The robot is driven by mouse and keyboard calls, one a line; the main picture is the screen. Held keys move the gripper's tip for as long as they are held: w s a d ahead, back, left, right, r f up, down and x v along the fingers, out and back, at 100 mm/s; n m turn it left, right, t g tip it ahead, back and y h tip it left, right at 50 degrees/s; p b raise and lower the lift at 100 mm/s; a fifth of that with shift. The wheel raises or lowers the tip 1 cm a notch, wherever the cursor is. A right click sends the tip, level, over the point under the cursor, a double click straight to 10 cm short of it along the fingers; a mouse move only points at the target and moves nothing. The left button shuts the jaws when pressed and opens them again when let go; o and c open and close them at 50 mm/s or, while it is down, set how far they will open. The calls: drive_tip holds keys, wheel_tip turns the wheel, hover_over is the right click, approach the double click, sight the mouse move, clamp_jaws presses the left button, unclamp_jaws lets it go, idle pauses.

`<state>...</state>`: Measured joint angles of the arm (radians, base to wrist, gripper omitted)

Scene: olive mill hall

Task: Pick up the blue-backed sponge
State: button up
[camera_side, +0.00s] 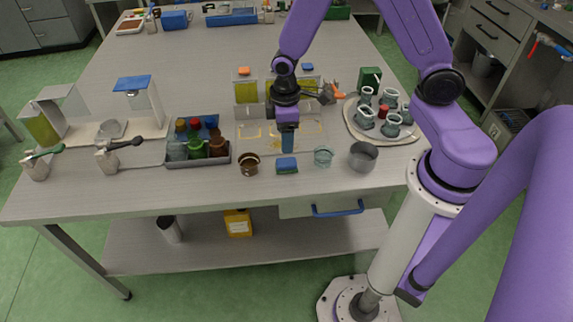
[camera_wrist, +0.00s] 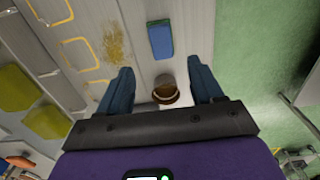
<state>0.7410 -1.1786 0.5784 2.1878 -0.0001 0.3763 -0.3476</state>
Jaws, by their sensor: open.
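The blue-backed sponge (camera_side: 287,165) lies on the grey table near its front edge, between a brown cup and a clear glass. In the wrist view the sponge (camera_wrist: 160,38) shows its blue back, beyond my fingertips and roughly centred between them. My gripper (camera_side: 288,149) points down above the table, just behind the sponge in the side view. In the wrist view my gripper (camera_wrist: 160,68) has its two blue fingers wide apart with nothing held. The sponge is apart from both fingers.
The brown cup (camera_side: 249,163) stands left of the sponge; the clear glass (camera_side: 323,156) and a grey metal pot (camera_side: 363,157) stand right. A crate of bottles (camera_side: 198,160) is further left. A round tray (camera_side: 401,137) with several small jugs is at right. A stained board (camera_side: 310,132) lies behind.

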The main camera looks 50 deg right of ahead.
sight(287, 161)
drive_tip(key=shift+s+f, duration=0.2)
drive_tip(key=shift+f, duration=4.05)
drive_tip(key=c, duration=1.1)
